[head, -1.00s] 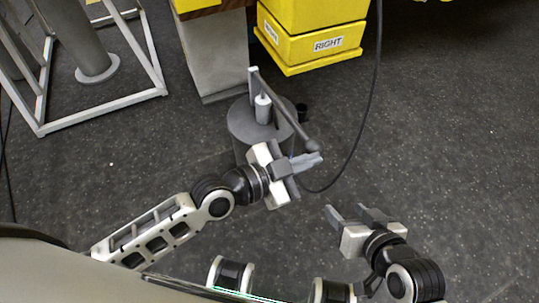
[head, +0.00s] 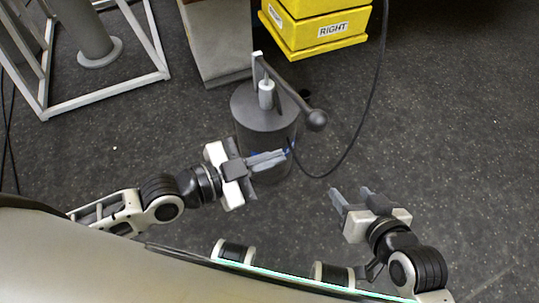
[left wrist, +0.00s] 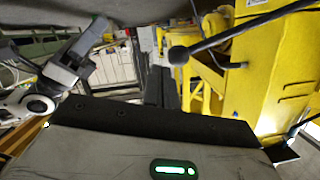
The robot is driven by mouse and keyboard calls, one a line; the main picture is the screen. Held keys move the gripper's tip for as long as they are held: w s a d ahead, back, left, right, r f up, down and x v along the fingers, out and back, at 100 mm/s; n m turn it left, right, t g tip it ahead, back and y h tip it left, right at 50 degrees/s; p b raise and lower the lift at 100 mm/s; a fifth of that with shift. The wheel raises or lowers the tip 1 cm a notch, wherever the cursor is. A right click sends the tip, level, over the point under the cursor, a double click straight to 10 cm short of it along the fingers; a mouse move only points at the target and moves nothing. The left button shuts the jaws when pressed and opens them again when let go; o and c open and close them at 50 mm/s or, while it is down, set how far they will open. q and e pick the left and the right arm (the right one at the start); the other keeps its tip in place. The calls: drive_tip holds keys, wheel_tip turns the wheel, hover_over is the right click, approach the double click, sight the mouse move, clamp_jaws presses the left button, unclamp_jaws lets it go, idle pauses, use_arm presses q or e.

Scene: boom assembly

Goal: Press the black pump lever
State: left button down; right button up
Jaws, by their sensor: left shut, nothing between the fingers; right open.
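The pump (head: 265,112) is a dark grey cylinder standing on the floor. Its dark lever (head: 283,88) runs from an upright bracket down to the right and ends in a ball (head: 316,121) beyond the cylinder's edge. In the left wrist view the ball (left wrist: 178,55) and lever rod (left wrist: 232,32) are above and right of the fingers. My left gripper (head: 284,158) is shut and empty, in front of the pump, below and left of the ball and apart from it. Its fingers hide part of the cylinder's side. My right gripper (head: 352,191) is open and empty, below and right of the ball.
Stacked yellow boxes (head: 312,35), one labelled RIGHT, stand behind the pump beside a grey post (head: 217,45). A black cable (head: 366,115) loops down right of the pump. A white metal frame (head: 105,95) stands at left. The floor at right is clear.

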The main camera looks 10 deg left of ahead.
use_arm(q)
drive_tip(key=a+f+n+y, duration=0.4)
drive_tip(key=f+n+y, duration=0.3)
drive_tip(key=n, duration=0.4)
drive_tip(key=shift+s+g, duration=0.4)
drive_tip(key=shift+s, duration=0.05)
